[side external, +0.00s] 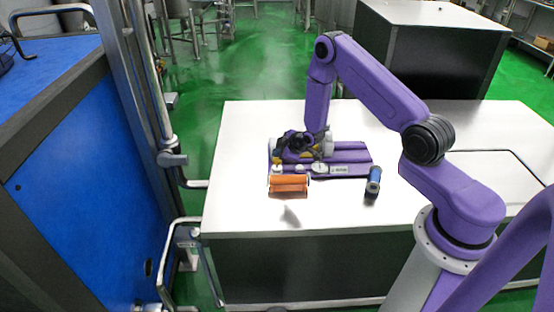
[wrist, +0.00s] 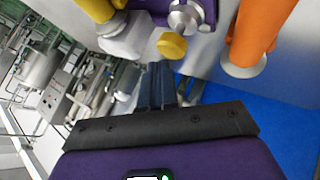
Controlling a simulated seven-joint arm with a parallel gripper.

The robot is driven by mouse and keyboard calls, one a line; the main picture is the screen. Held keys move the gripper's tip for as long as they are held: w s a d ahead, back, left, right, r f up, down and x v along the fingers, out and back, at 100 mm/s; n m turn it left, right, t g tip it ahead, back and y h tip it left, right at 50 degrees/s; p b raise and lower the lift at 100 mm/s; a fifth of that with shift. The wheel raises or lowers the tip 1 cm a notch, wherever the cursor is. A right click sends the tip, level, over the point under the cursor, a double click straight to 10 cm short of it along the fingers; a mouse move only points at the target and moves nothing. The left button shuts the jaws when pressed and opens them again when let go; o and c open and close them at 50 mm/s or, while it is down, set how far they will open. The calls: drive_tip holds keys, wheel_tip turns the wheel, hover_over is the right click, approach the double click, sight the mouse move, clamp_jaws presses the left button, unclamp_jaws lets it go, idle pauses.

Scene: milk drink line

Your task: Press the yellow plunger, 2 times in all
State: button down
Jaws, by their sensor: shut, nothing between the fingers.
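A purple panel (side external: 350,156) with several fittings lies on the white table, and my gripper (side external: 290,152) is low over its left part. In the wrist view my gripper (wrist: 161,72) is shut and empty, fingers together. A yellow knob (wrist: 172,45), which looks like the plunger, shows just beyond the fingertips, slightly right of them. A gap shows in the picture, but I cannot tell its depth. A second yellow part (wrist: 96,9) sits on a white block at the upper left. In the side view the gripper partly hides the yellow parts.
A silver knob (wrist: 184,17) is beside the yellow knob. Orange rollers (side external: 288,184) lie at the panel's front left; an orange cylinder (wrist: 258,38) shows at the wrist view's right. A white round dial (side external: 319,169) and a blue-and-black cylinder (side external: 373,182) are further right. The table front is clear.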

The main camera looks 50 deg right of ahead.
sight(278, 160)
drive_tip(key=shift+r, duration=0.3)
drive_tip(key=shift+r, duration=2.5)
